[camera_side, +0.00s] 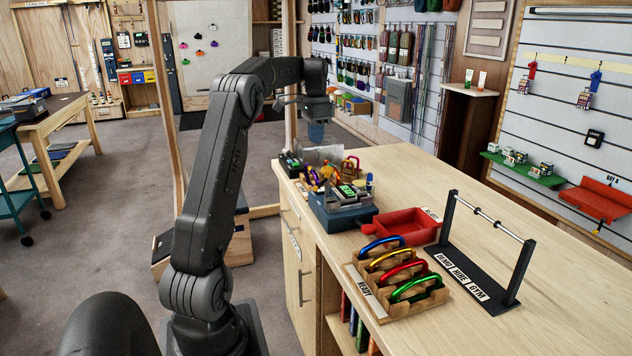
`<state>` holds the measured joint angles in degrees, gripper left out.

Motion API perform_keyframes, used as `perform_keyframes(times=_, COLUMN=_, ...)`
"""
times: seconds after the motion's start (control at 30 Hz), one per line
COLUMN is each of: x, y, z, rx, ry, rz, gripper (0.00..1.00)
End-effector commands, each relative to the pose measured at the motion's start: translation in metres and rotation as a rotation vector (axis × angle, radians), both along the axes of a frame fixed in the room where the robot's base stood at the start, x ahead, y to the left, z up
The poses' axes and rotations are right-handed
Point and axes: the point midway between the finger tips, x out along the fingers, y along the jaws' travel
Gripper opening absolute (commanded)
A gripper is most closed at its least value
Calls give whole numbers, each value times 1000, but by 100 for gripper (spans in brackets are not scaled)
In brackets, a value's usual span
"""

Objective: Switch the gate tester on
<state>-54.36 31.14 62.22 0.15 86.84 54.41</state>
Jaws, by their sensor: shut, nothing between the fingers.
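A blue-grey boxy device (340,216), which looks like the gate tester, stands on the wooden counter near its left edge. It has a grey top with a small green patch; its switch is too small to make out. My gripper (316,132) is shut and empty. It points down, high above the far left end of the counter, up and behind the device in the picture. It touches nothing that I can see.
A red tray (405,226) lies right of the device. A wooden rack (398,285) with several coloured carabiners stands in front, beside a black stand with a bar (485,262). Small colourful gear (318,176) crowds behind the device. The counter's right rear (440,170) is clear.

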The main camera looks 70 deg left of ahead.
Motion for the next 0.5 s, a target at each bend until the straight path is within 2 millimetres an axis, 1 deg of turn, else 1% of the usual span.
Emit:
perform_keyframes(times=0.27, x=0, y=-1, z=-3, rx=1, ry=0, rz=0, gripper=0)
perform_keyframes(times=0.37, x=0, y=-1, z=-13, rx=-2, ry=1, rz=0, gripper=0)
perform_keyframes(times=0.5, x=0, y=-1, z=-37, rx=-3, ry=2, rz=1, gripper=0)
